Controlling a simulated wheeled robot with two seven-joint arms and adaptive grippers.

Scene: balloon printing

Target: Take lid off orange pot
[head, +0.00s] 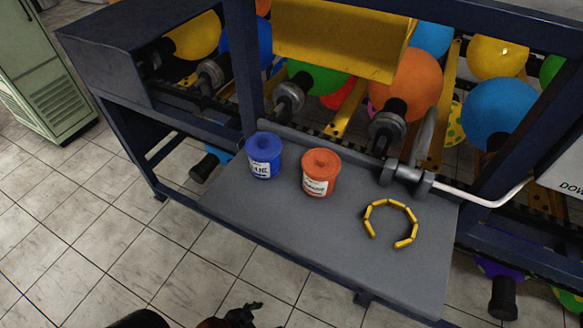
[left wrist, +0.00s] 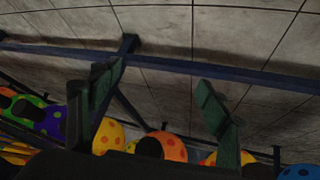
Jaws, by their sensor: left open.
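The orange pot (head: 317,182) stands upright on the grey shelf of the machine in the head view, with a white label on its front. Its orange lid (head: 321,161), with a round knob, sits on top. A similar blue pot (head: 263,163) with its blue lid on stands to its left. My left gripper (left wrist: 157,95) is open and empty in the left wrist view, with its two green-grey fingers spread apart and neither pot between them. Dark arm or gripper parts show at the bottom edge of the head view, well short of the shelf. My right gripper is not clearly seen.
A yellow segmented ring (head: 391,224), open at the bottom, lies on the grey shelf (head: 300,248) right of the pots. Dark blue frame posts and coloured balloons (head: 405,85) stand behind. A white bent crank handle (head: 490,197) is at the right. The shelf's front is clear.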

